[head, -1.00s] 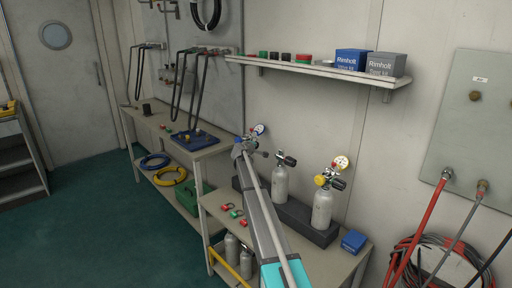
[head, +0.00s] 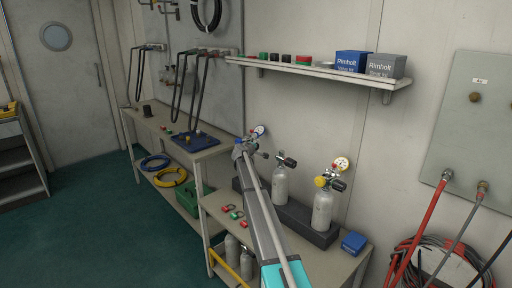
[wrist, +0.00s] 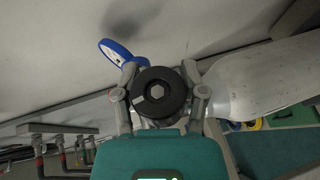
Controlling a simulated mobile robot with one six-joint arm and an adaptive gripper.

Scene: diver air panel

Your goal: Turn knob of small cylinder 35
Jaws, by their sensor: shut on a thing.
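In the wrist view, a round black knob (wrist: 158,92) with a hexagonal centre and a pale mark on its face sits between the two fingers of my gripper (wrist: 160,98). The gripper is shut on the knob's sides. A blue-rimmed gauge (wrist: 120,53) is beside it, and the pale grey cylinder (wrist: 265,82) lies to its right in the picture. In the head view my arm covers most of this cylinder; its blue gauge (head: 259,130) shows past my wrist. No number is readable on it.
Two other grey cylinders, one in the middle (head: 281,187) and one with a yellow gauge (head: 322,208), stand close by in a dark rack (head: 300,222) on the bench. A shelf (head: 320,70) with boxes hangs above. A blue box (head: 353,242) lies at the right.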

